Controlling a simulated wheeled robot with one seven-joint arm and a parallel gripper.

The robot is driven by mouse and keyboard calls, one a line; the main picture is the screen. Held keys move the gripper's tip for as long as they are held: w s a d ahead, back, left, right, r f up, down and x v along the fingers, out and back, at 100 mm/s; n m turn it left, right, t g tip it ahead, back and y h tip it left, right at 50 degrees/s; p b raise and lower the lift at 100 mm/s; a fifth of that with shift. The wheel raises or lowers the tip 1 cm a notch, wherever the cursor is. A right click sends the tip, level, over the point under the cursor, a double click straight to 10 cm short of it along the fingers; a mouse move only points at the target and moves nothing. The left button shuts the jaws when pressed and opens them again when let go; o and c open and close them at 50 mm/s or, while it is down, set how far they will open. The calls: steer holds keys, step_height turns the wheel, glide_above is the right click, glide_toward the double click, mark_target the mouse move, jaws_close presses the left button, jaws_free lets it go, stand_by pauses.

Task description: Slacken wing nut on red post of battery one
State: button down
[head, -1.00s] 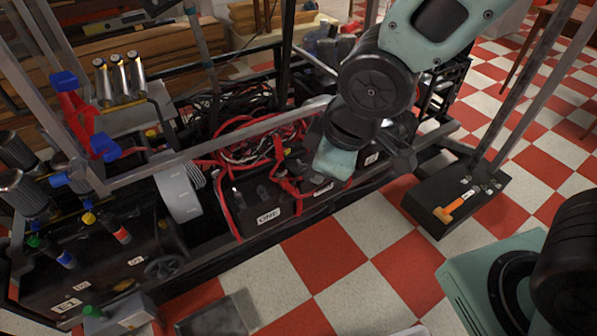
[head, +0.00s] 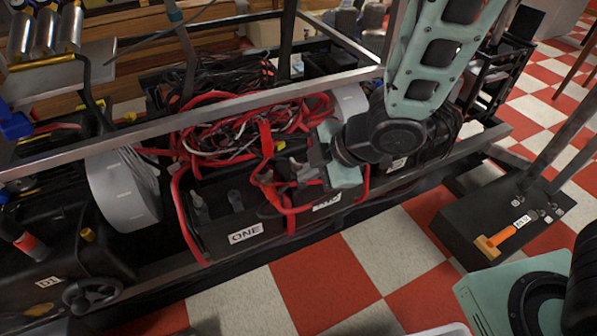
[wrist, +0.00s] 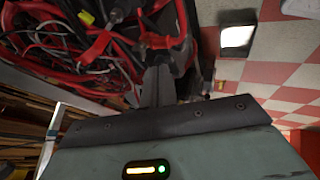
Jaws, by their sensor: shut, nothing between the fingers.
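Battery one (head: 228,212) is a black box with a white ONE label, low in the metal frame. Red cables and clamps (head: 268,188) crowd its right end; I cannot make out the red post or its wing nut among them. Two grey posts or fittings stand on its left top. My gripper (head: 288,172) is shut and empty, just right of the red cables, pointing left. In the wrist view my shut fingers (wrist: 157,82) reach toward a red cable loop (wrist: 165,35). I cannot tell whether they touch it.
A second labelled battery (head: 326,204) sits right of battery one, partly behind my gripper. A metal rail (head: 190,130) crosses above the batteries, with tangled red and black cables behind. A black box with an orange-handled tool (head: 490,243) stands right.

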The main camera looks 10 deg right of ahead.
mark_target(269, 180)
steer(key=b+x, duration=0.3)
steer(key=x, duration=0.5)
steer(key=shift+w+a+f+b, duration=0.1)
steer(key=shift+f+b, duration=0.3)
steer(key=w, duration=0.1)
steer(key=w+a, duration=0.1)
steer(key=w, duration=0.1)
steer(key=shift+w+a, duration=0.2)
steer(key=shift+w, duration=0.35)
steer(key=shift+d+r+p, duration=0.1)
steer(key=shift+r+p, duration=0.1)
steer(key=shift+p, duration=0.2)
